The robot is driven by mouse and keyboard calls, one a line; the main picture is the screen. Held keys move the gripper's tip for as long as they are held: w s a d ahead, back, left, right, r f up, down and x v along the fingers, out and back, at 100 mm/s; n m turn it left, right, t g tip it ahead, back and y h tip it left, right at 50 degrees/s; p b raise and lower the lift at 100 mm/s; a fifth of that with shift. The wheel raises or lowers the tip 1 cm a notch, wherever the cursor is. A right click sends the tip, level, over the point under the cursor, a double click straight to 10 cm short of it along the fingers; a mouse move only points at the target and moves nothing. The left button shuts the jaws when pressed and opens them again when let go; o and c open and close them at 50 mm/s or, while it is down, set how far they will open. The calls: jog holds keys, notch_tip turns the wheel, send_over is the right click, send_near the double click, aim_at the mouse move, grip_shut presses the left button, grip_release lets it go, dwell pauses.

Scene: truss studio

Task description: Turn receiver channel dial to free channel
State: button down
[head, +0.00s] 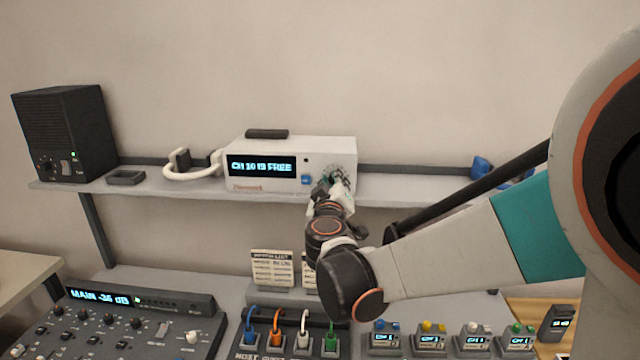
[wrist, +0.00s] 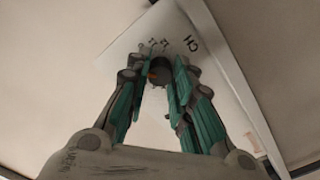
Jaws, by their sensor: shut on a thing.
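The white receiver (head: 262,162) stands on the wall shelf, and its blue-lit display (head: 262,167) reads what looks like "CH 10 IS FREE". My gripper (head: 335,185) is at the right end of the receiver's front. In the wrist view, the dark round channel dial (wrist: 160,71) sits between the two green-padded fingers of my gripper (wrist: 158,85), which are shut on it. A small orange mark shows on the dial. Printed numbers and "CH" show on the white panel around it. In the head view the dial is hidden behind my gripper.
A black speaker (head: 66,134) and a white looped headphone-like item (head: 192,172) stand left on the shelf (head: 400,188). Below are a mixer (head: 110,322), several coloured plugs (head: 303,335) and small labelled packs (head: 430,340). A blue object (head: 482,167) lies right on the shelf.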

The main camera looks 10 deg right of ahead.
jog(key=shift+r+m, duration=0.1)
jog(key=shift+m, duration=4.7)
jog(key=shift+w, duration=0.1)
jog(key=c, duration=1.4)
grip_release()
jog(key=shift+o, duration=0.2)
jog(key=shift+s, duration=0.2)
jog(key=v, duration=1.2)
